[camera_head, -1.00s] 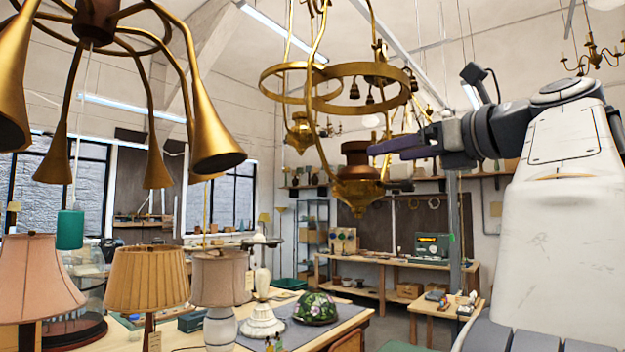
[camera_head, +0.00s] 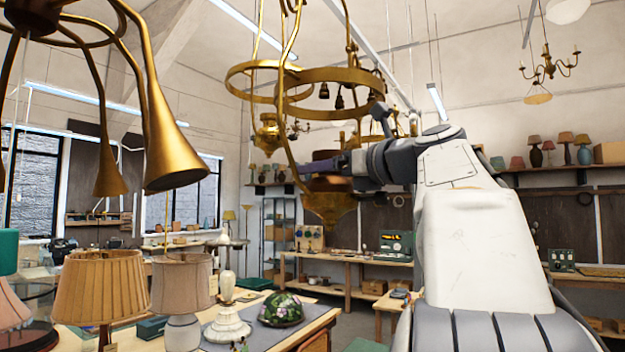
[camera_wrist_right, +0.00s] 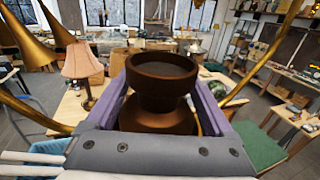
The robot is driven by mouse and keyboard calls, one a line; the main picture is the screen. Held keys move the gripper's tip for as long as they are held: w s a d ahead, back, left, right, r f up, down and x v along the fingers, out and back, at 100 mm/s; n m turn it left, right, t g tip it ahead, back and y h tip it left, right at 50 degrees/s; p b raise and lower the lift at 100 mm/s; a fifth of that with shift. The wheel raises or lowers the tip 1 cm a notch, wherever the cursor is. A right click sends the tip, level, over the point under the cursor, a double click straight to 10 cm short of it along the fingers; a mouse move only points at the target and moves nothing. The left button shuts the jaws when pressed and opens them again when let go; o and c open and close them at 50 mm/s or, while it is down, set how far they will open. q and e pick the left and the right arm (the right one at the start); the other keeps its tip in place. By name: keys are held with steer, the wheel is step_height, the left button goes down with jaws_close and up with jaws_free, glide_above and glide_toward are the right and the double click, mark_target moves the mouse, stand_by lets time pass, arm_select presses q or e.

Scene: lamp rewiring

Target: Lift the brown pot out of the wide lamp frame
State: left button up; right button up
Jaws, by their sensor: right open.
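The wide lamp frame (camera_head: 330,76) is a brass hoop hanging from the ceiling, with curved arms running down to a brass bowl (camera_head: 327,208) at its bottom. The brown pot (camera_head: 328,183) sits in that bowl, inside the frame, partly hidden by my right gripper (camera_head: 318,168). In the right wrist view the brown pot (camera_wrist_right: 162,85) stands upright between my two purple fingers, which are open on either side of its narrow waist. I cannot tell whether either finger touches it. My left gripper is not in view.
Another brass lamp with horn-shaped arms (camera_head: 170,140) hangs at the left. Below it, table lamps (camera_head: 102,285) and a floral green shade (camera_head: 282,309) stand on a workbench. Brass frame arms (camera_wrist_right: 255,75) pass close to my right gripper.

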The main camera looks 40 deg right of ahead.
steer(key=shift+w+a, duration=0.1)
steer(key=shift+w, duration=0.55)
jaws_close()
steer(key=shift+r, duration=0.1)
